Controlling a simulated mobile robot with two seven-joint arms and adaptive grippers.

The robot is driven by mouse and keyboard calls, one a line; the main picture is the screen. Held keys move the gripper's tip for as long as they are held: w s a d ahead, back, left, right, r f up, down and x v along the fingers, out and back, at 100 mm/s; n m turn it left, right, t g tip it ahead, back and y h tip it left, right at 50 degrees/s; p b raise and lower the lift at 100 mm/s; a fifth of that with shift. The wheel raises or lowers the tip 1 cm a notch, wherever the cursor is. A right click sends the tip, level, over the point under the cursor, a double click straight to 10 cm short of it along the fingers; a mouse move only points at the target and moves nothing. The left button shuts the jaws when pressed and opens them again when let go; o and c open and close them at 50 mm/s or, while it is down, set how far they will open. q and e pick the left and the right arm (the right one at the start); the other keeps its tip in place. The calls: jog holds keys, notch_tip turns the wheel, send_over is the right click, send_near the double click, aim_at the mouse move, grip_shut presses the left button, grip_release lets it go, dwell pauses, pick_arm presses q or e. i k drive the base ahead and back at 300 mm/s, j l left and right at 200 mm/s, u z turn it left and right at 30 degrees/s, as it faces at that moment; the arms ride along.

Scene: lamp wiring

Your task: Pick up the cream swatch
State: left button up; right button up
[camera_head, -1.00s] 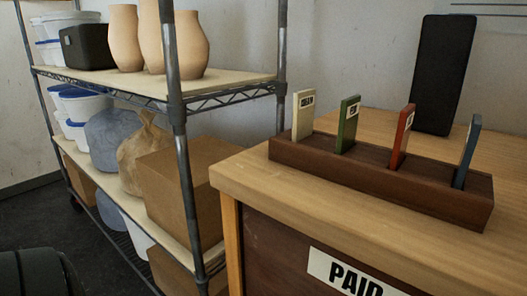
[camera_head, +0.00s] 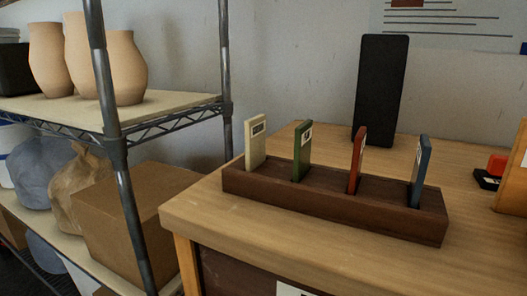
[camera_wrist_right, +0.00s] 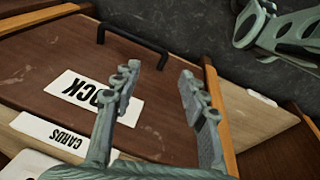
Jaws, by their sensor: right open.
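The cream swatch (camera_head: 255,143) stands upright in the leftmost slot of a dark brown wooden rack (camera_head: 335,212) on the wooden counter. Green (camera_head: 302,152), red (camera_head: 356,160) and blue (camera_head: 420,170) swatches stand to its right in the same rack. My right gripper (camera_wrist_right: 158,88) shows in the right wrist view, open and empty, with its fingers apart in front of dark wooden drawer fronts. No swatch shows in that view. My left gripper is not in the head view. The grey gripper-like part (camera_wrist_right: 280,32) at the wrist view's top right is only partly seen.
A metal shelf (camera_head: 120,150) with clay vases (camera_head: 120,65) and a cardboard box (camera_head: 135,215) stands left of the counter (camera_head: 215,215). A black upright panel (camera_head: 381,90) stands behind the rack. A black drawer handle (camera_wrist_right: 135,40) shows in the wrist view.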

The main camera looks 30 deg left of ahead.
aim_at(255, 127)
jog(key=k+l, duration=0.1)
jog(key=l, duration=0.4)
jog(key=k+l+z, duration=0.1)
jog(key=l, duration=0.4)
jog(key=k+l+u, duration=0.2)
jog(key=l+u, duration=0.3)
jog(key=k+l+u, duration=0.15)
jog(key=u, duration=0.15)
jog(key=i+j+z, duration=0.1)
jog(key=j+z, duration=0.25)
jog(key=i+j+z, duration=0.2)
jog(key=k, duration=0.05)
